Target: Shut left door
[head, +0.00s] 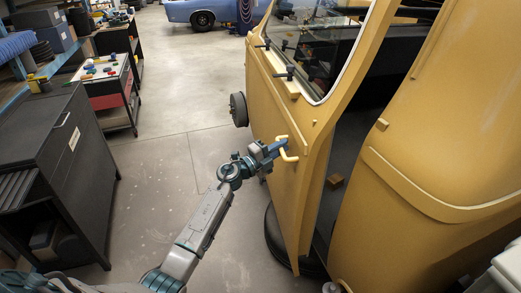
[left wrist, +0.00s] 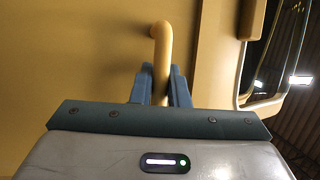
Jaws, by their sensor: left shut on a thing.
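The left door (head: 285,150) is a yellow car door that stands open, with a gap between its edge and the yellow body (head: 440,180). A yellow bar handle (head: 288,155) sticks out from the door's outer face. My left gripper (head: 279,148) is shut on this handle. In the left wrist view the blue fingers (left wrist: 163,88) stand on both sides of the handle (left wrist: 162,50), which bends into the yellow panel. The right gripper is not in view.
A dark cabinet (head: 62,165) and a tool cart (head: 105,85) stand on the left. Grey floor (head: 175,110) is clear between them and the door. A small brown block (head: 335,182) lies inside the door opening. A blue car (head: 210,12) is far behind.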

